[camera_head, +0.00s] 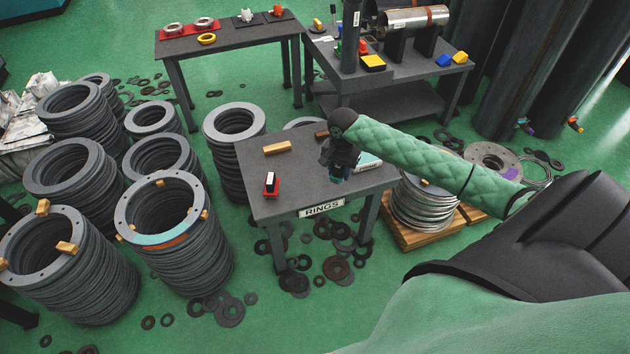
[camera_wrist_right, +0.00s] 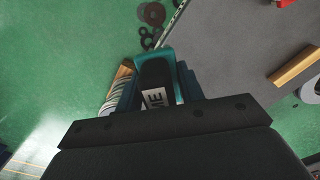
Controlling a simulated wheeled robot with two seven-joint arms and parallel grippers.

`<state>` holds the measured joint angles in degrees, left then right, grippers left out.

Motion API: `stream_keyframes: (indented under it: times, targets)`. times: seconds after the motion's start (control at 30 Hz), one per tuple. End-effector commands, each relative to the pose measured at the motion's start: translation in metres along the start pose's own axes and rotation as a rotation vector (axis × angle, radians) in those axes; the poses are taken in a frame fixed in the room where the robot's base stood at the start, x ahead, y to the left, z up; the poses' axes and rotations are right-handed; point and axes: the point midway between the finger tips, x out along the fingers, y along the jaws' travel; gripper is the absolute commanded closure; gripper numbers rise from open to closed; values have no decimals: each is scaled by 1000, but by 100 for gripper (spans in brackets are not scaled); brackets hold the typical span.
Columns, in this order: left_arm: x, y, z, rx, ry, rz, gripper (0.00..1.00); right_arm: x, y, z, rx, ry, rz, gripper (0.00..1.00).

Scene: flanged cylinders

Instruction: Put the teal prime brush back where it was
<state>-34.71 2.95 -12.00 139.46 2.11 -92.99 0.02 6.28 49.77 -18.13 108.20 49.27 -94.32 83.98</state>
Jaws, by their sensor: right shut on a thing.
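The teal prime brush (camera_wrist_right: 155,71) is between the fingers of my right gripper (camera_wrist_right: 156,88) in the right wrist view; its dark top carries a white label reading "ME", the rest hidden. I cannot tell whether the brush touches the tabletop. My left gripper is not in view.
Ring stacks (camera_head: 180,235) stand left. A metal coil stack (camera_head: 420,205) stands right. Loose rings litter the floor.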

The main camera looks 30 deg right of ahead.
Motion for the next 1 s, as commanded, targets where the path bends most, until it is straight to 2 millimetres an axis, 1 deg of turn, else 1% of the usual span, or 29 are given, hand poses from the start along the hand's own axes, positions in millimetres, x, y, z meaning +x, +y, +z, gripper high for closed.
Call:
stream_keyframes:
  times: [0.17,0.43,0.6,0.7,0.8,0.93,1.0]
  targets:
    - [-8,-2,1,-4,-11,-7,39,12,-23,-9,5,0,-2,80]
    - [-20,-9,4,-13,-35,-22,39,41,-70,-28,2,-1,-2,80]
    - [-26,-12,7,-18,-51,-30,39,58,-94,-38,2,0,-1,80]
    - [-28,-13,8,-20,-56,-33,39,64,-102,-42,2,0,-1,80]
    - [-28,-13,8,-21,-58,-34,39,68,-105,-43,1,0,0,80]
    - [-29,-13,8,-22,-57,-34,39,74,-106,-43,1,-1,1,80]
    - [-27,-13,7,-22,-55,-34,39,82,-105,-43,2,-1,1,80]
